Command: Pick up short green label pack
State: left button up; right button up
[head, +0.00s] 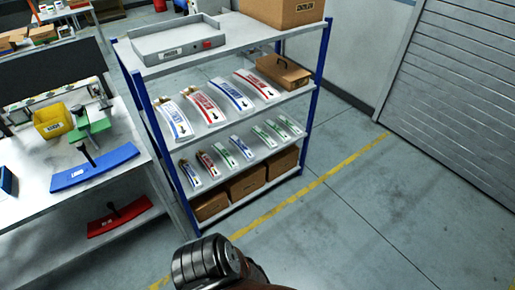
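Several small label packs lie tilted in a row on the middle shelf of a blue-posted rack. Green-marked packs (264,137), (277,132) and (291,126) lie at the right end of this row and look the shortest. Another green pack (226,156) lies further left, between a red pack (209,165) and a blue pack (242,148). A blue pack (190,176) is at the left end. Neither of my grippers is in view; only a dark part of my arm shows at the bottom edge, in front of the rack and apart from it.
Longer blue and red packs (203,107) lie on the shelf above, beside an open cardboard box (283,72). A grey tray (178,41) sits on top. Brown boxes (246,182) fill the bottom shelf. A workbench (122,181) stands left. The floor (345,225) at right is clear.

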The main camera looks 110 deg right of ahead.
aim_at(230, 162)
jog(key=z, duration=3.4)
